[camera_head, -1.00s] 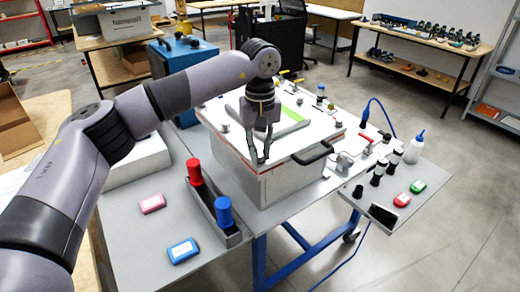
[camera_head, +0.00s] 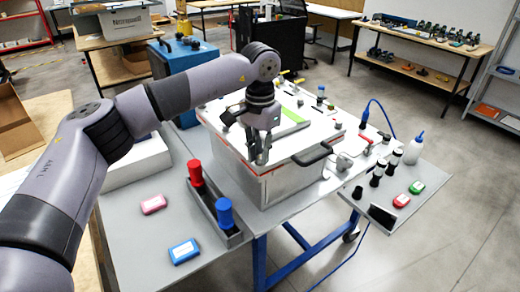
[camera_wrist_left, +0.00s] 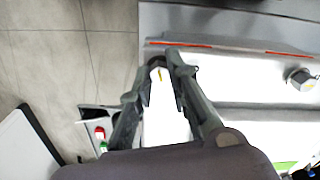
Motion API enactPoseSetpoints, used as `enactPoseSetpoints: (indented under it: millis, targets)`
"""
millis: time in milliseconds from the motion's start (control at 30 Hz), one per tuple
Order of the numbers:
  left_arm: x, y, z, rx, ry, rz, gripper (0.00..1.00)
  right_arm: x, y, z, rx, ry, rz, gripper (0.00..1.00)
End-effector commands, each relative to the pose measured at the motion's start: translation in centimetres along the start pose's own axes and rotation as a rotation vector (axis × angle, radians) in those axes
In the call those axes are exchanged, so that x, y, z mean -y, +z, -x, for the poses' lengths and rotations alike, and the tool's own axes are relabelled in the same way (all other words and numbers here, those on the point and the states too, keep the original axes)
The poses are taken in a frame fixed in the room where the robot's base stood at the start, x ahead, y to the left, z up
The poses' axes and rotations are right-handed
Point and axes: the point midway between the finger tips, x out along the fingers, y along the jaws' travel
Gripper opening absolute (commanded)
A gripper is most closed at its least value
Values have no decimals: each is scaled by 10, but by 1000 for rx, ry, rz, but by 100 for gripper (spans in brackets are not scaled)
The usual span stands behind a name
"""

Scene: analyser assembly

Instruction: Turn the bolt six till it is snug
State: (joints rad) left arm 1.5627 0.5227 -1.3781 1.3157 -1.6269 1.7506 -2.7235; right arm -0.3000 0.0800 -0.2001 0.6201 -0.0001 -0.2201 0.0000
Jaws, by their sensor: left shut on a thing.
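The analyser box (camera_head: 240,170) stands on the grey table, with a white lid, a red seam and a black handle (camera_head: 312,154). My left gripper (camera_head: 259,161) points down at the lid's near edge. In the left wrist view its fingertips (camera_wrist_left: 160,70) are close together, shut on a small bolt head (camera_wrist_left: 158,73) with a yellow mark. The fingers hide most of this bolt, and no number shows on it. Another bolt (camera_wrist_left: 300,78), with a grey hex head and a yellow mark, stands clear to the right. My right gripper is not in view.
A grey holder (camera_head: 214,206) with a red-capped tool (camera_head: 195,172) and a blue-capped tool (camera_head: 225,213) stands beside the box. Pink and blue cases (camera_head: 184,251) lie at the left. Several black-topped bottles (camera_head: 377,174) and a squeeze bottle (camera_head: 414,148) stand at the right.

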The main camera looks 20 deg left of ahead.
Motion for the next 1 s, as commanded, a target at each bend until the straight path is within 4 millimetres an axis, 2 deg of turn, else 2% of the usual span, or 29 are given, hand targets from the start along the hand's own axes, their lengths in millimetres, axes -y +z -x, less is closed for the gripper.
enactPoseSetpoints:
  millis: [33,400,1000]
  targets:
    - [1,-1,7,-6,-2,-35,0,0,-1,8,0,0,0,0]
    - [1,-1,7,-4,-3,-238,0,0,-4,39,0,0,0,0]
    - [0,-1,2,-5,-1,-292,0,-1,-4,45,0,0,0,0]
